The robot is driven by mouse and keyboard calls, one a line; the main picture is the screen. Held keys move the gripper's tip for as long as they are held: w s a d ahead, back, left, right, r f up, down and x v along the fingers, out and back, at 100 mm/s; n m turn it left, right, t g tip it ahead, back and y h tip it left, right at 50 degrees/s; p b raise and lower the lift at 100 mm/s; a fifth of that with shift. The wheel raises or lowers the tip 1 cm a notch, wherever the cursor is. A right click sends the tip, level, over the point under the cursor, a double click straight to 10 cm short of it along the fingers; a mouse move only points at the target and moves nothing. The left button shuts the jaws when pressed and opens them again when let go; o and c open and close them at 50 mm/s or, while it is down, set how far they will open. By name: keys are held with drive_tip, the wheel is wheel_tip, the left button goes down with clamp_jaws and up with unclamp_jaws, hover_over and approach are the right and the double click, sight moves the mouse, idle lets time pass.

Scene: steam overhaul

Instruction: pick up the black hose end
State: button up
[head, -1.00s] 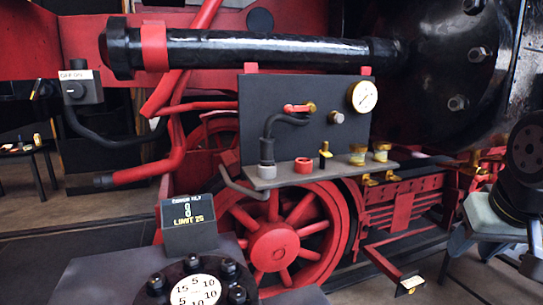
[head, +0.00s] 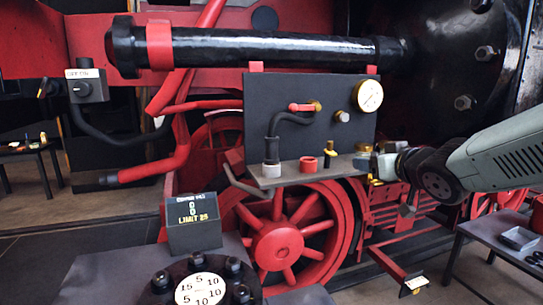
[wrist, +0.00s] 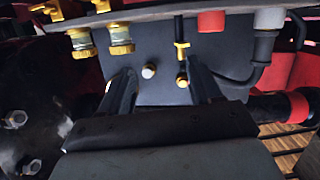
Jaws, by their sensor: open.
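A black hose (head: 287,118) bends out of the dark panel (head: 315,100) and runs down. Its black end (head: 271,150) stands upright in a pale collar (head: 270,170) at the left of the shelf. In the wrist view the hose end (wrist: 265,45) shows at upper right, seen upside down. My gripper (head: 375,162) is at the shelf's right end, beside the brass fittings and well right of the hose. The fingertips are hard to make out in the head view.
On the shelf (head: 300,178), a red ring (head: 308,164) and a brass T-handle (head: 330,152) stand between hose and gripper. A gauge (head: 368,96) and red lever (head: 302,107) are on the panel. A black cylinder (head: 255,47) runs above. A side table (head: 500,235) stands right.

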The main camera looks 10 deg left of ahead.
drive_tip(key=a+n+g+y, duration=0.1)
drive_tip(key=a+n+y, duration=0.2)
drive_tip(key=a+y, duration=0.3)
drive_tip(key=n+g+y, duration=0.3)
approach(276, 151)
drive_tip(key=x, duration=1.1)
drive_tip(key=shift+w+a+f, duration=0.15)
drive_tip(key=shift+w+a, duration=0.1)
drive_tip(key=shift+c, duration=0.3)
clamp_jaws()
